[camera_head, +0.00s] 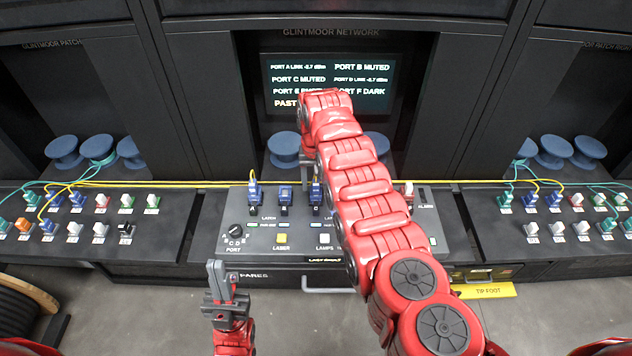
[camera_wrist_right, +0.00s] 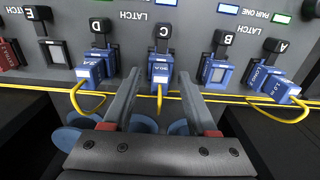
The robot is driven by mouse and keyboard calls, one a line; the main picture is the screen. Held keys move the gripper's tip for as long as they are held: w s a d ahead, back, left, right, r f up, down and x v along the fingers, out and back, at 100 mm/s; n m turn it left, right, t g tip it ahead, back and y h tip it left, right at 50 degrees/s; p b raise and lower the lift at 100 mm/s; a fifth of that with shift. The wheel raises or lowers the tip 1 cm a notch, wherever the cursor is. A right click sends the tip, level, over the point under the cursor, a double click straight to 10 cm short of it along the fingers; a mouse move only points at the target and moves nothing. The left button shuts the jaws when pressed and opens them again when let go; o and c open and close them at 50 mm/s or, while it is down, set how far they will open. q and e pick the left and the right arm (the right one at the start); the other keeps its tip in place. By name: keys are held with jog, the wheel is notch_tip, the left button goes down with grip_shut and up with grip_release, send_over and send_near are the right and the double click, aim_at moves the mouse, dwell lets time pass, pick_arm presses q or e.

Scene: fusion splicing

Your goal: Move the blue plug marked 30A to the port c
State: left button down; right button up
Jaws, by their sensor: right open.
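In the right wrist view a blue plug (camera_wrist_right: 161,69) whose label appears to read 30A sits at port C (camera_wrist_right: 162,38), with a yellow cable running from it. My right gripper (camera_wrist_right: 159,78) is open, its fingers on either side of this plug with a visible gap; contact cannot be told. In the head view the plug at port C (camera_head: 316,193) shows partly beside my right arm, which hides much of the panel's right half. My left gripper (camera_head: 222,272) hangs empty in front of the panel at lower left; its finger gap is unclear.
Blue plugs stand at port D (camera_wrist_right: 89,68) and port A (camera_wrist_right: 273,84). Port B (camera_wrist_right: 217,72) shows a blue housing with no cable. Yellow cables (camera_wrist_right: 232,97) cross behind the plugs. A screen (camera_head: 378,83) reads port C muted. Side panels hold several coloured plugs (camera_head: 77,199).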

jog(key=shift+r, duration=0.3)
notch_tip(320, 180, up, 7)
jog(key=b, duration=0.3)
notch_tip(320, 180, up, 10)
jog(key=p, duration=0.6)
jog(key=shift+s+f, duration=0.1)
jog(key=shift+f, duration=0.1)
